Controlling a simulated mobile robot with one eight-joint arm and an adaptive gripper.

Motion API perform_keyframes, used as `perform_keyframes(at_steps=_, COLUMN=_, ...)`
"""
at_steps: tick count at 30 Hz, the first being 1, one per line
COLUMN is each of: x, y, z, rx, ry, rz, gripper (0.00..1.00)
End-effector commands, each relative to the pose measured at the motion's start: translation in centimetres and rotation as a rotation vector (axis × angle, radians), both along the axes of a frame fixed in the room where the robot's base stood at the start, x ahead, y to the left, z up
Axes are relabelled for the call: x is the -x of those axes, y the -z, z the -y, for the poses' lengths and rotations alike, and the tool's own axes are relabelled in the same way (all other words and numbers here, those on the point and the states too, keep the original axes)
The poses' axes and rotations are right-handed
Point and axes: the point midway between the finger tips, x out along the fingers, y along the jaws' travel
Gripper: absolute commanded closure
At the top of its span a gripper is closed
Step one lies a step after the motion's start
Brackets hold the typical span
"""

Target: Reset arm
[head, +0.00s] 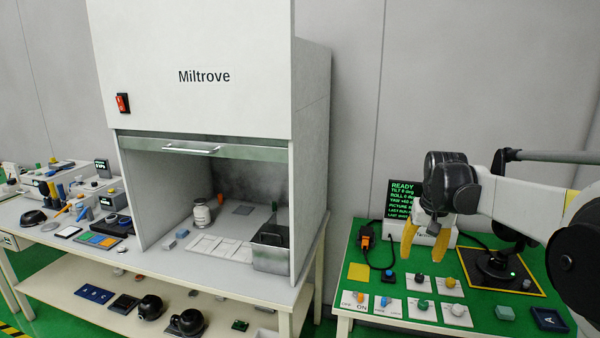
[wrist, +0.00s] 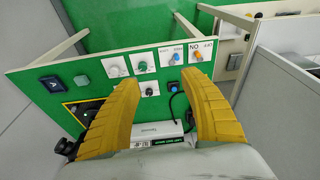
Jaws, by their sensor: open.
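My gripper (head: 425,241) hangs above the green-topped table (head: 478,290) at the right of the head view. Its two yellow fingers are apart, with nothing between them. In the wrist view my gripper (wrist: 163,95) also shows open, with the table's small knob and switch panels beyond the fingertips. My arm reaches in from the right edge of the head view. It hides part of the area around the black round base (head: 500,268) on its yellow-edged square.
A white Miltrove hood (head: 210,95) stands left, with a jar (head: 201,215) and a dark bin (head: 270,250) inside. A screen (head: 402,199) reading READY stands at the green table's back. Several knob panels line its front. A teal block (head: 505,313) sits front right.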

Motion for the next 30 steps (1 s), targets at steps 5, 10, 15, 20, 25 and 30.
perform_keyframes(at_steps=5, x=7.2, y=-3.3, z=-4.0, rx=0.018, ry=-0.056, rz=0.093, gripper=0.48)
perform_keyframes(at_steps=10, x=14.2, y=-4.1, z=-7.1, rx=0.032, ry=-0.106, rz=0.183, gripper=0.48)
perform_keyframes(at_steps=15, x=21.2, y=-2.7, z=-9.5, rx=0.042, ry=-0.155, rz=0.274, gripper=0.48)
perform_keyframes(at_steps=20, x=26.1, y=-0.2, z=-11.0, rx=0.049, ry=-0.192, rz=0.346, gripper=0.48)
perform_keyframes(at_steps=25, x=28.7, y=1.7, z=-11.7, rx=0.052, ry=-0.214, rz=0.39, gripper=0.48)
perform_keyframes(at_steps=30, x=29.2, y=2.2, z=-11.8, rx=0.052, ry=-0.219, rz=0.4, gripper=0.48)
